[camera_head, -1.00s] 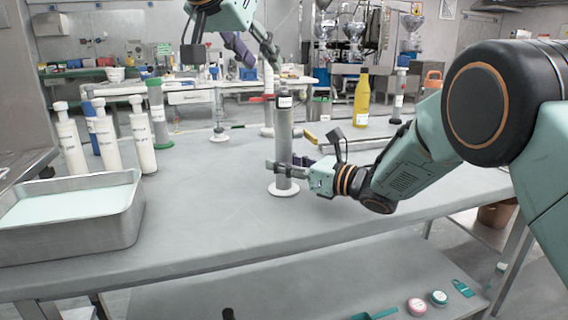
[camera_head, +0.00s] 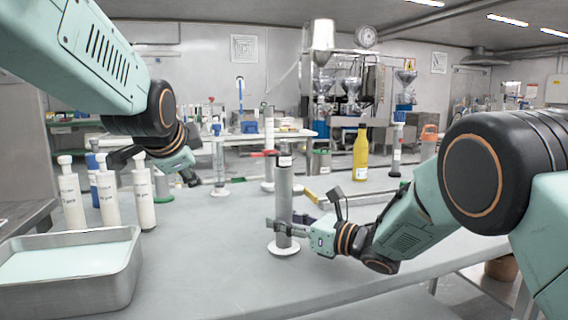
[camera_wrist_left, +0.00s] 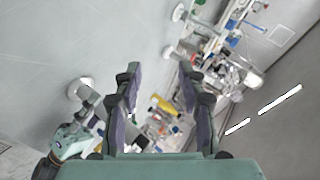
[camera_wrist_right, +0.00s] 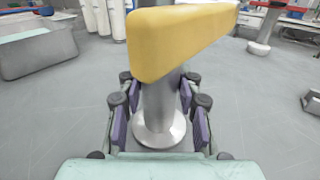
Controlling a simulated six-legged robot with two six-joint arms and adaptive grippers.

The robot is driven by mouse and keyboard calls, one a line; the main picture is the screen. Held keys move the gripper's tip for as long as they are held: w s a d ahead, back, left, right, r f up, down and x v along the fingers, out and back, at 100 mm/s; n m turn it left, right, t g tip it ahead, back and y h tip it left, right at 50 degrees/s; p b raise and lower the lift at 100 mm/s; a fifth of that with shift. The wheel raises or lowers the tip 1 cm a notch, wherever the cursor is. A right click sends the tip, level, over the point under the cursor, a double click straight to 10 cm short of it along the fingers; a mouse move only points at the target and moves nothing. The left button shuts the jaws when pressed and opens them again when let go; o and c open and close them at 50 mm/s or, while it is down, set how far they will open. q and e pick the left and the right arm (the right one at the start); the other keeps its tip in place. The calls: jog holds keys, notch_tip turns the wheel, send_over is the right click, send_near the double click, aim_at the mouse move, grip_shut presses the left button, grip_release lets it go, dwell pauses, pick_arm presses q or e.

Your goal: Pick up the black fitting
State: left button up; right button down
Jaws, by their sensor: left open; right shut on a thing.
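A tall grey cylinder (camera_head: 284,190) with a white label and a dark upper end stands upright on a round white base on the table. My right gripper (camera_head: 283,222) is shut around its lower part. The right wrist view shows the cylinder (camera_wrist_right: 158,100) between the fingers, with a yellow bar across its top. My left gripper (camera_head: 190,178) is open and empty, left of the cylinder and above the table. Its spread fingers also show in the left wrist view (camera_wrist_left: 160,88). I cannot surely pick out a separate black fitting; the cylinder's dark top is small in view.
A metal tray (camera_head: 128,275) stands at the front left. Several white bottles (camera_head: 143,195) and a blue one stand behind it. A yellow bottle (camera_head: 360,155) stands at the back right. The table front (camera_head: 215,265) between tray and cylinder is clear.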

pick_arm(q)
jog(key=m, duration=0.3)
jog(key=m+t+h, duration=0.3)
jog(key=m+h, duration=0.8)
jog(key=m, duration=1.6)
send_near(283, 143)
jog(key=x, duration=0.3)
jog(key=f+x, duration=0.1)
jog(key=shift+w+d, duration=0.25)
jog(key=shift+d, duration=0.1)
jog(key=shift+a+r+x, duration=0.1)
jog(key=shift+r+x, duration=0.05)
jog(key=shift+x, duration=0.85)
jog(key=shift+a+r+x, duration=0.1)
jog(key=shift+r+x, duration=0.1)
jog(key=shift+x, duration=0.75)
jog(key=shift+r+x, duration=0.15)
jog(key=shift+x, duration=0.85)
jog(key=shift+w, duration=0.15)
grip_shut()
